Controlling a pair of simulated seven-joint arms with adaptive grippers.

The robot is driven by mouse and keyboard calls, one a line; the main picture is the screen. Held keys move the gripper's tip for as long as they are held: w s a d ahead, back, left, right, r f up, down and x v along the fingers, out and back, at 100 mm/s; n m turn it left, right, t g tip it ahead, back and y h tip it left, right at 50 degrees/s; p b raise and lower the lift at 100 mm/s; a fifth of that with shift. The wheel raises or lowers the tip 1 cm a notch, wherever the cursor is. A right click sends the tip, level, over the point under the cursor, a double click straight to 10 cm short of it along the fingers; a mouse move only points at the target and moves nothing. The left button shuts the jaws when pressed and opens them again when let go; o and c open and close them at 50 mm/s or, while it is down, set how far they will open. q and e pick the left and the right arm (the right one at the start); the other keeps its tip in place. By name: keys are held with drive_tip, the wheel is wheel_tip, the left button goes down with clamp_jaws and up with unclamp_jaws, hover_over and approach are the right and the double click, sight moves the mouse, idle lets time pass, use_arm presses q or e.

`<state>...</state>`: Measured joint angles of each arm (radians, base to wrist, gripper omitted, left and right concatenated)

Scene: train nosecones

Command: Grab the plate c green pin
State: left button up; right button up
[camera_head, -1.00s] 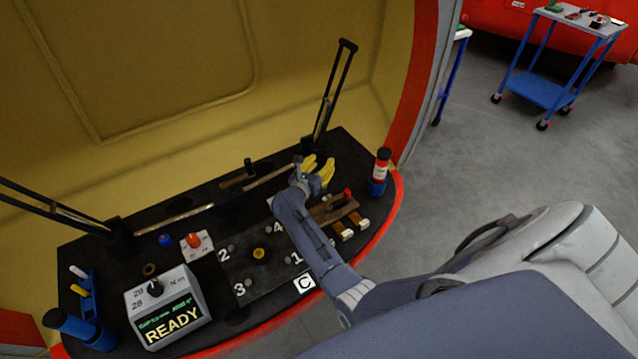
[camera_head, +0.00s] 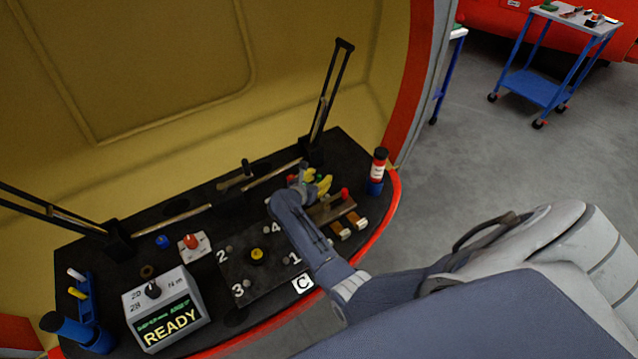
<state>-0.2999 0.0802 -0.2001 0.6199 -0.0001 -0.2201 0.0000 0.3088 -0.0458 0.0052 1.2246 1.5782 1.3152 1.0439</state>
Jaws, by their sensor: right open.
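Plate C (camera_head: 270,272) is a dark square plate on the black console, with numbers 1 to 4, grey bolt heads and a yellow centre knob (camera_head: 257,257). Its white C label (camera_head: 302,283) is at the front right. My right gripper (camera_head: 318,184) has yellow fingers, is open, and is low over the console behind and right of the plate. A small green spot (camera_head: 309,177) shows by the fingers; I cannot tell whether it is the green pin or part of the gripper. My right wrist and forearm hide part of the plate's right side. My left gripper is not in view.
A brown block with a red knob (camera_head: 345,194) lies right of the gripper. A red and blue bottle (camera_head: 378,170) stands at the console's right end. The READY meter box (camera_head: 167,308) and an orange knob (camera_head: 190,241) are at left. Black upright levers (camera_head: 330,100) rise behind.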

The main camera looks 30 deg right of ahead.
clamp_jaws()
idle(0.3)
drive_tip(key=shift+r, duration=0.1)
idle(0.4)
